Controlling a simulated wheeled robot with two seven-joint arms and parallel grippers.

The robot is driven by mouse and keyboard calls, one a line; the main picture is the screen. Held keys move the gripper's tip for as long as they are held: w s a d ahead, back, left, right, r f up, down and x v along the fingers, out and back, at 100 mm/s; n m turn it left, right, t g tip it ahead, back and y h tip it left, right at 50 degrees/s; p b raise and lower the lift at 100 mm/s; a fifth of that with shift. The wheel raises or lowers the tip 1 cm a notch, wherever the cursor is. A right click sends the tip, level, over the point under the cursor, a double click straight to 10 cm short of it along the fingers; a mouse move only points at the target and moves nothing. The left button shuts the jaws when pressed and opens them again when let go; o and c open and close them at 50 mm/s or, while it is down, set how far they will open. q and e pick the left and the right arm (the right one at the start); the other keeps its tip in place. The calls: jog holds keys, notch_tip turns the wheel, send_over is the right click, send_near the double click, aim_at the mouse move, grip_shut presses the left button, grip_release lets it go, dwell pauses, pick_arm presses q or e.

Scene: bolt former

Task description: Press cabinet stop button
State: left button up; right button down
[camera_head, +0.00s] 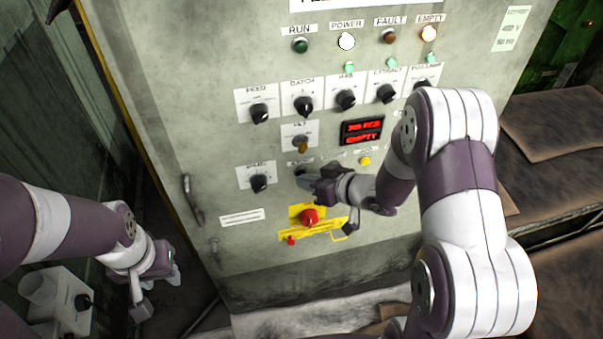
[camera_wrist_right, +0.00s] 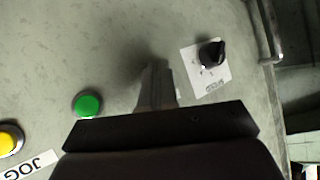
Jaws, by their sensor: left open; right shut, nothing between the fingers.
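The grey cabinet panel (camera_head: 215,120) fills the middle of the head view. My right gripper (camera_head: 303,181) is shut and empty, its fingertips at the lower button row, right of the SPEED knob (camera_head: 259,183). In the right wrist view the fingertips (camera_wrist_right: 157,75) are close to the panel, between a green button (camera_wrist_right: 88,105) and a black knob (camera_wrist_right: 211,53). They hide the panel spot behind them, so I cannot make out a stop button there or tell contact. My left gripper (camera_head: 158,288) is open, low at the left, away from the panel.
A red mushroom button (camera_head: 309,217) on a yellow plate sits just below my right gripper. A yellow button (camera_head: 365,161) is to its right. Several black knobs and lamps are above. A door handle (camera_head: 192,200) sticks out at the left.

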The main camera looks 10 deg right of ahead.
dwell(0.3)
jog(key=shift+s, duration=0.8)
jog(key=s+p, duration=0.1)
jog(key=s, duration=0.4)
jog(key=shift+d, duration=0.1)
dwell(0.5)
